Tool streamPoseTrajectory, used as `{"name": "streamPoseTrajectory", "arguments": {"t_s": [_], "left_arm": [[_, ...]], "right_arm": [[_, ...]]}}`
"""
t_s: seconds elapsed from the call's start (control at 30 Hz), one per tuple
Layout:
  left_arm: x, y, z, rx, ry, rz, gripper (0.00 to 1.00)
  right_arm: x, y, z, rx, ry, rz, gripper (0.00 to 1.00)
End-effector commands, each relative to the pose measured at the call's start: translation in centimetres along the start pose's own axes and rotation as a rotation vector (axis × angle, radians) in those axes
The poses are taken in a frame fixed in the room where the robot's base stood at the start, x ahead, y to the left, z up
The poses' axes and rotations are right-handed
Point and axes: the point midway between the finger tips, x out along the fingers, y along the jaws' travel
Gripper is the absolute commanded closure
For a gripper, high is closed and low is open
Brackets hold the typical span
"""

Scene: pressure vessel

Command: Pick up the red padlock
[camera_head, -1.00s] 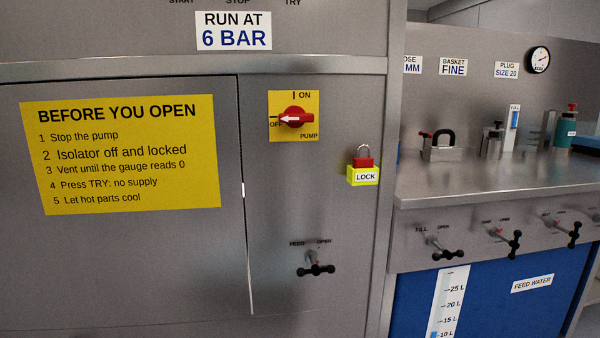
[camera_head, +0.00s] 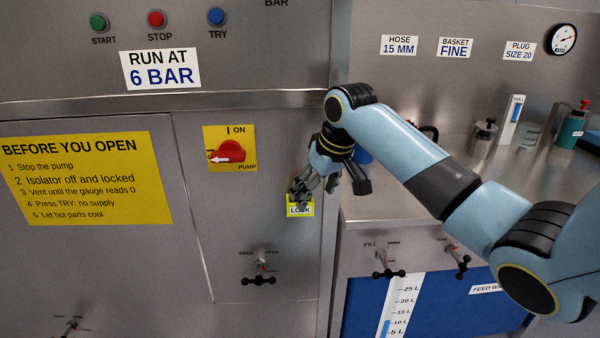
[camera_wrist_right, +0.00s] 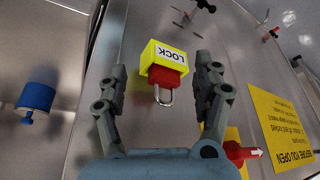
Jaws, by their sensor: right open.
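The red padlock (camera_wrist_right: 166,78) sits in the yellow holder marked LOCK (camera_wrist_right: 165,53) on the steel cabinet front. In the right wrist view its silver shackle points toward my gripper. My right gripper (camera_wrist_right: 157,88) is open, with one finger on each side of the padlock and holder. I cannot tell whether the fingers touch them. In the head view my right gripper (camera_head: 306,192) is in front of the holder (camera_head: 300,208) and hides most of the padlock. My left gripper is not in view.
The red pump isolator switch (camera_head: 231,152) on its yellow plate is left of the gripper, pointing to OFF. A black-handled feed valve (camera_head: 259,278) is below. The steel counter (camera_head: 380,200) with jars stands to the right.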

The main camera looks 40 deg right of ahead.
Motion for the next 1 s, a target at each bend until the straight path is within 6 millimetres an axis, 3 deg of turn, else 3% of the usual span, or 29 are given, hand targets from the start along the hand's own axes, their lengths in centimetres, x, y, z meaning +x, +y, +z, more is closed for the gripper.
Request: {"name": "streamPoseTrajectory", "arguments": {"t_s": [0.03, 0.1, 0.2, 0.5, 0.67, 1.0], "left_arm": [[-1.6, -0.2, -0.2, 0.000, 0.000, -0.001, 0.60], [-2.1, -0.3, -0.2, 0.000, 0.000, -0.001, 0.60], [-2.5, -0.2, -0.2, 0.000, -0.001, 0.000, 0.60], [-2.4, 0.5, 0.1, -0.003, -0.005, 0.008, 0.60], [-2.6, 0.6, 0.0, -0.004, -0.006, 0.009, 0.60], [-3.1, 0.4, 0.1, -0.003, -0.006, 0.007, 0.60]], "right_arm": [[-3.6, -0.1, -1.9, -0.014, 0.012, -0.002, 0.33], [-6.3, -0.3, -3.0, -0.029, 0.017, -0.005, 0.33], [-7.6, -0.5, -3.7, -0.040, 0.017, -0.008, 0.33], [-3.2, -0.6, -3.8, -0.042, 0.014, -0.009, 0.33], [-2.0, -0.6, -3.7, -0.042, 0.015, -0.008, 0.33], [2.5, -0.7, -3.6, -0.043, 0.016, -0.008, 0.33]]}}
